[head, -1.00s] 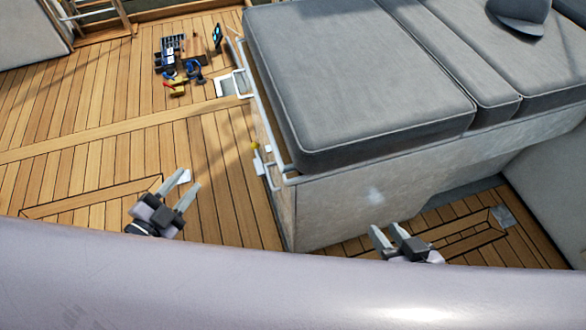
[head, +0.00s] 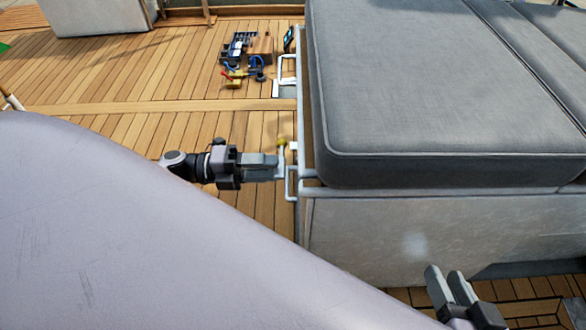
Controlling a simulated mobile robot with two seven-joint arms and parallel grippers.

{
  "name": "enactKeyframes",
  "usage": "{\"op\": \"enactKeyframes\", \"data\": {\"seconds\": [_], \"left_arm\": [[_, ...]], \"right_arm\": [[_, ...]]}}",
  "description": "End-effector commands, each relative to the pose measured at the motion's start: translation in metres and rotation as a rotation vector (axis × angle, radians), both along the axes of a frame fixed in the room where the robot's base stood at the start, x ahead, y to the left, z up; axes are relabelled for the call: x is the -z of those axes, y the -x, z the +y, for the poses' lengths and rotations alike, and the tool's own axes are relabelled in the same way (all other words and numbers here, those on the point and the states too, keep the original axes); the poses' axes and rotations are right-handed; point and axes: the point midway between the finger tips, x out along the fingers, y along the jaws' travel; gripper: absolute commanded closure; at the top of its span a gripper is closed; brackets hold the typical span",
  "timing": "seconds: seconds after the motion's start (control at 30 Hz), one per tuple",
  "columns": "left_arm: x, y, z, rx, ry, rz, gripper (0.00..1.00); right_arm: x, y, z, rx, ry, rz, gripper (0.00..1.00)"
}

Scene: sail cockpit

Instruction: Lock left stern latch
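A small latch-like fitting with a yellow knob (head: 282,143) and a pale stem is on the left side of the grey-cushioned locker, near its front corner. I take it to be the stern latch; whether it is locked is too small to tell. My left gripper (head: 282,168) points right, its fingertips just below the knob and close to the pale rail (head: 291,186). The fingers overlap in this view, so their gap and any contact are unclear. My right gripper (head: 444,271) is low at the right, in front of the locker, with its fingers apart and empty.
The locker's front wall (head: 380,235) and grey cushion (head: 400,90) fill the right side. Tools (head: 240,62) lie on the wooden deck farther back, near a white bracket (head: 287,75). The deck (head: 150,100) at left is mostly clear.

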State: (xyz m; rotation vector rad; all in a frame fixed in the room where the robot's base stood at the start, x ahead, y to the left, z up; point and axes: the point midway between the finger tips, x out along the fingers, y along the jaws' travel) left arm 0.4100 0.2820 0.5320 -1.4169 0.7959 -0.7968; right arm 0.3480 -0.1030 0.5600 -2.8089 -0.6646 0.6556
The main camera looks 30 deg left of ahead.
Motion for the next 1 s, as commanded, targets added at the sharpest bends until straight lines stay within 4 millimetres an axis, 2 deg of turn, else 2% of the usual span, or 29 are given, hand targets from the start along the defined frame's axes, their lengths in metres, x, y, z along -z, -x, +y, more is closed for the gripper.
{"op": "enactKeyframes", "data": {"seconds": [0.1,0.3,0.63,0.67,0.7,0.77,1.0], "left_arm": [[0.0,-0.011,-0.018,0.001,0.003,-0.002,0.62],[0.0,-0.022,-0.036,-0.001,0.004,0.0,0.62],[0.0,-0.025,-0.041,-0.002,0.002,0.001,0.62],[0.0,-0.025,-0.04,-0.002,0.002,0.001,0.68],[0.0,-0.025,-0.04,-0.002,0.002,0.001,0.81],[0.0,-0.025,-0.04,-0.002,0.002,0.001,1.0],[0.0,-0.025,-0.04,-0.002,0.005,0.005,1.0]], "right_arm": [[0.002,-0.001,0.002,-0.004,-0.013,0.0,0.64],[0.002,-0.001,0.005,-0.01,-0.031,0.001,0.64],[0.001,-0.001,0.006,-0.011,-0.036,0.003,0.64],[0.001,-0.001,0.006,-0.011,-0.036,0.003,0.64],[0.001,-0.001,0.006,-0.011,-0.036,0.003,0.64],[0.001,-0.001,0.006,-0.011,-0.036,0.003,0.64],[0.001,-0.001,0.005,-0.011,-0.034,0.002,0.64]]}}
